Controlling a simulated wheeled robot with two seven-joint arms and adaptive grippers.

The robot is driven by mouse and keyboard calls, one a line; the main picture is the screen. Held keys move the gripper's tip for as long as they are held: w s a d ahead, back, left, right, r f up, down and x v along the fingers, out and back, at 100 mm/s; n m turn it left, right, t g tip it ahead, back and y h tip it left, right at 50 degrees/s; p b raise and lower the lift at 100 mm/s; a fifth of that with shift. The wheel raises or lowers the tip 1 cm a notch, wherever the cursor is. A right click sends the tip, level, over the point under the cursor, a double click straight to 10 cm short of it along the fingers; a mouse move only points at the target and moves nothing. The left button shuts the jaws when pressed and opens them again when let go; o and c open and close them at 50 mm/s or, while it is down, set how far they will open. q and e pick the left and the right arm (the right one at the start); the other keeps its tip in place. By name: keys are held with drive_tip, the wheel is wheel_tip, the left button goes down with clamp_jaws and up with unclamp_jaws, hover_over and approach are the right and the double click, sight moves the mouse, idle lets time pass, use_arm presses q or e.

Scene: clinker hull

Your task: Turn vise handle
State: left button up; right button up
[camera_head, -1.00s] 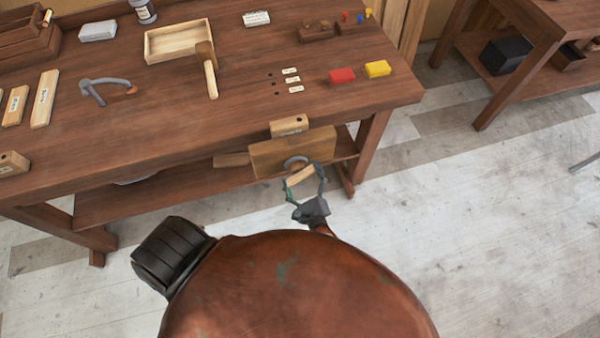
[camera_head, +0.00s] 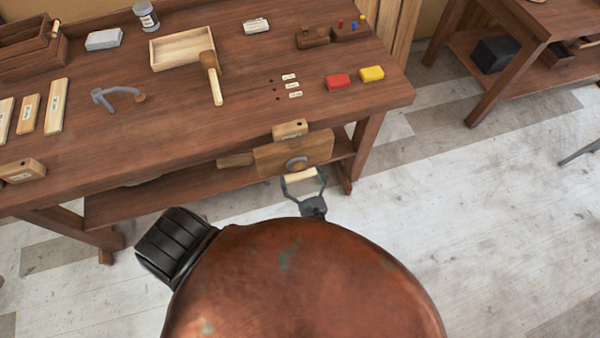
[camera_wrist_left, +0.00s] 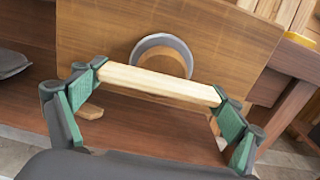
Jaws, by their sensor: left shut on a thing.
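The vise is a wooden block jaw (camera_head: 318,148) on the front of the workbench, with a grey round collar (camera_head: 297,162) on its face. The vise handle, a short pale wooden bar (camera_head: 299,175), lies in front of the collar and nearly level in the head view. My left gripper (camera_head: 302,176) is shut on the bar, one finger at each end. In the left wrist view the bar (camera_wrist_left: 160,84) spans between the green-sided fingers, and the collar (camera_wrist_left: 163,52) shows behind it. How the bar joins the vise is hidden. My right gripper is not in view.
On the workbench (camera_head: 150,125) lie a mallet (camera_head: 214,85), an open wooden tray (camera_head: 180,50), a grey holdfast (camera_head: 115,95), red (camera_head: 338,83) and yellow (camera_head: 371,73) blocks. A lower shelf (camera_head: 190,192) runs beneath. Open floor (camera_head: 470,220) lies to the right.

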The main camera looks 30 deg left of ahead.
use_arm(q)
drive_tip(key=shift+s+d+f, duration=0.1)
drive_tip(key=shift+s+d, duration=0.05)
drive_tip(key=shift+d, duration=0.05)
drive_tip(key=o, duration=0.7)
drive_tip(key=shift+o, duration=1.2)
drive_tip(key=v, duration=0.7)
drive_tip(key=shift+s+d, duration=0.1)
drive_tip(key=shift+s, duration=0.05)
